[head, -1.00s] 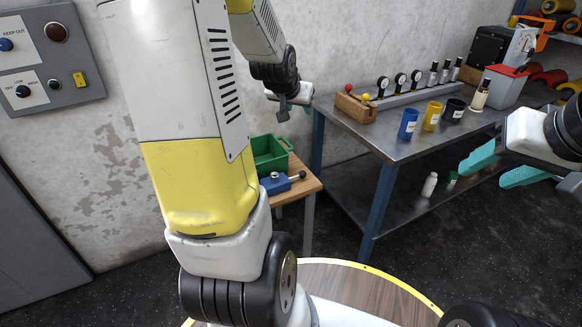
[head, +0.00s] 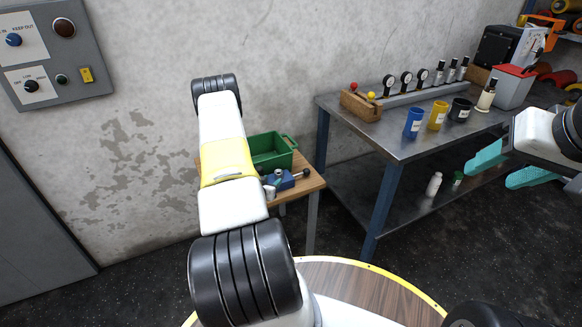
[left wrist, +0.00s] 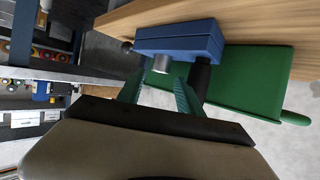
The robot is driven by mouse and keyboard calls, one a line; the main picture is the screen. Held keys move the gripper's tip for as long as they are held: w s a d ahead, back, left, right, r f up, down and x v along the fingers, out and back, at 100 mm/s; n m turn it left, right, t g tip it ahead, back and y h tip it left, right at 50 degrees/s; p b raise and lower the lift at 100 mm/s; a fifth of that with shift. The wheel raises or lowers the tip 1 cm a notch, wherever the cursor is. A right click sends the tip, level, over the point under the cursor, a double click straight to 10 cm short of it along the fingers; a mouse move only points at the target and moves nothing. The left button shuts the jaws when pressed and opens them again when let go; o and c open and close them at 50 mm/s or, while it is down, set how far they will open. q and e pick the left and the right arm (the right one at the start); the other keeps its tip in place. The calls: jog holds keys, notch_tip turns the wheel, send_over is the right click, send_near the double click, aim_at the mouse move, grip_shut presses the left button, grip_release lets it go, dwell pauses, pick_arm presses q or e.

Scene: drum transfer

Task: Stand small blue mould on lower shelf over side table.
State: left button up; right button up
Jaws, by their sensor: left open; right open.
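The lower shelf (head: 385,203) is below that tabletop. My left arm reaches toward the wooden side table (head: 314,184); its gripper is mostly hidden behind the arm in the head view. In the left wrist view my left gripper (left wrist: 160,93) is open, its teal fingers near a blue block (left wrist: 180,40) with a silver knob. My right gripper (head: 506,168) is open and empty, in front of the steel table.
A green crate (head: 270,150) and the blue block (head: 283,182) with a lever stand on the side table. Yellow (head: 437,115) and black (head: 460,109) cylinders stand beside the blue one. A white bottle (head: 433,184) and a small green item (head: 457,178) stand on the lower shelf.

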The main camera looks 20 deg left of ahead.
aim_at(277, 175)
pick_arm(q)
jog(key=x, duration=0.7)
jog(key=shift+w+a+f, duration=0.15)
jog(key=shift+w, duration=0.1)
grip_shut()
dwell(1.1)
jog(key=shift+r, duration=0.2)
